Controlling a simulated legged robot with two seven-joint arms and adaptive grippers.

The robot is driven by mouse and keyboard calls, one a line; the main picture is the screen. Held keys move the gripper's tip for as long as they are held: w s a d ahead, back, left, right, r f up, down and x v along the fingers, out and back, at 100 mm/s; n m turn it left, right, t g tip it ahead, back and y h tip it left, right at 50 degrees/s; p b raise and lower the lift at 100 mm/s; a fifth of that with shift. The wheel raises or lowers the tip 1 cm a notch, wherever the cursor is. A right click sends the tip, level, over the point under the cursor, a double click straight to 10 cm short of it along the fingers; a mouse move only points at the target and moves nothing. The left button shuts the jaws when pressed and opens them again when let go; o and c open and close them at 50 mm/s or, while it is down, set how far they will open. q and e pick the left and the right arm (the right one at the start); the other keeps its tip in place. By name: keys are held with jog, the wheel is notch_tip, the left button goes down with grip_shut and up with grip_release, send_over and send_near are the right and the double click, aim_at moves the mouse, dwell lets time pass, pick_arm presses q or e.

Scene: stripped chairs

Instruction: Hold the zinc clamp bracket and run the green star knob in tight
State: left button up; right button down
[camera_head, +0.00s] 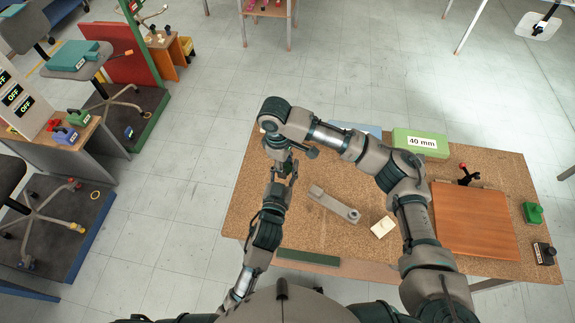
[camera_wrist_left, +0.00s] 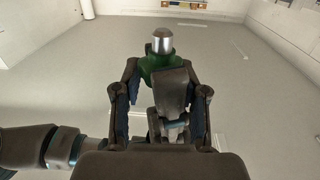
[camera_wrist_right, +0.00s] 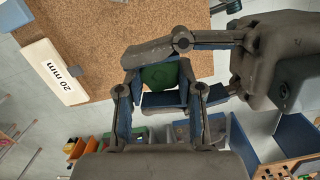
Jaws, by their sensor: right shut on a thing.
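A dark green piece, seemingly the star knob (camera_wrist_left: 155,66), shows in the left wrist view with a bright silver cylinder (camera_wrist_left: 162,41) on its far end. I cannot tell whether that cylinder is the zinc clamp bracket. My right gripper (camera_head: 280,150) points down over the table's left part and is shut on the green piece (camera_wrist_right: 160,76). My left gripper (camera_head: 281,177) comes up from below and meets it. Its fingers stand apart on either side of the right gripper's parts and the green piece; it looks open. Contact between its pads and the piece is hidden.
The cork-topped table (camera_head: 300,228) carries a grey bar (camera_head: 335,204), a pale block (camera_head: 383,227), a green 40 mm box (camera_head: 420,143), a brown panel (camera_head: 474,218) and a red-tipped toggle clamp (camera_head: 468,176). Green (camera_head: 533,212) and black (camera_head: 544,253) pieces sit at the right edge.

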pick_arm(q)
jog(key=shift+s+d, duration=0.1)
jog(key=shift+d, duration=0.2)
jog(key=shift+c, duration=0.9)
pick_arm(e)
jog(key=shift+a, duration=0.25)
pick_arm(q)
jog(key=shift+d, duration=0.15)
jog(key=shift+c, duration=0.4)
pick_arm(e)
jog(key=c, duration=0.7)
grip_release()
jog(key=shift+c, duration=0.2)
pick_arm(q)
jog(key=shift+d, duration=0.1)
grip_shut()
pick_arm(e)
jog(key=shift+o, duration=0.3)
jog(key=shift+r, duration=0.1)
